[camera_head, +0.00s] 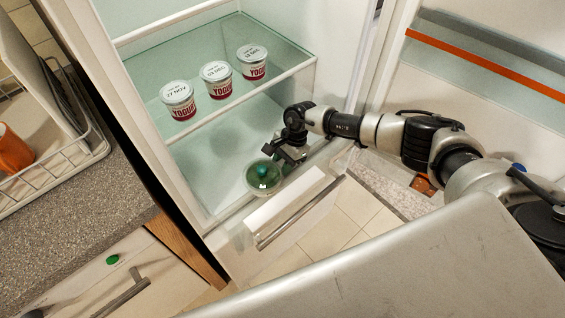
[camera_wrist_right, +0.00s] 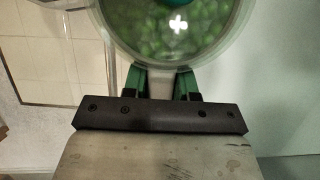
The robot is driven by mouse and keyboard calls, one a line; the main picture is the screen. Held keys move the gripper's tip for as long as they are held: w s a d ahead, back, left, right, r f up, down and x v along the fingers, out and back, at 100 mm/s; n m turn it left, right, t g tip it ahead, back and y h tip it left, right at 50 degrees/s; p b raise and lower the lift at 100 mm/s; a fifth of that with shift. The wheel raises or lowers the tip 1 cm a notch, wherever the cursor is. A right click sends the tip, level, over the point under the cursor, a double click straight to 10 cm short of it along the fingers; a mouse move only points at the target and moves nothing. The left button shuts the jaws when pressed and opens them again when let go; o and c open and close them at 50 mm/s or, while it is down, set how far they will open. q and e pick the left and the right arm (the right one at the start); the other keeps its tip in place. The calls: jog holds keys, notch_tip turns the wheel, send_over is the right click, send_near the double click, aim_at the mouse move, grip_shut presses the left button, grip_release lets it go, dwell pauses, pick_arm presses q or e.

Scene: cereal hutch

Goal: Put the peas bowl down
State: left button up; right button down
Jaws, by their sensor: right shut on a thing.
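The peas bowl (camera_head: 264,178) is a round clear bowl with green contents, at the front of the fridge's lower level. My right gripper (camera_head: 290,155) is shut on its rim. In the right wrist view the bowl (camera_wrist_right: 170,30) fills the top of the picture, with green peas inside and the green-sided fingers (camera_wrist_right: 160,82) at its near edge. From these views I cannot tell whether the bowl touches the surface under it. My left gripper is not in view.
Several yogurt cups, one being the middle cup (camera_head: 216,79), stand on the glass shelf (camera_head: 290,58) above. The lower fridge floor (camera_head: 205,180) is clear to the left of the bowl. A drawer front with a handle (camera_head: 300,212) is just below. A counter (camera_head: 90,195) with a dish rack (camera_head: 60,160) is at left.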

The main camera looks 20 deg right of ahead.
jog(key=shift+f, duration=0.15)
jog(key=c, duration=0.9)
grip_release()
jog(key=b+v, duration=0.1)
jog(key=v, duration=0.6)
jog(key=shift+r, duration=0.4)
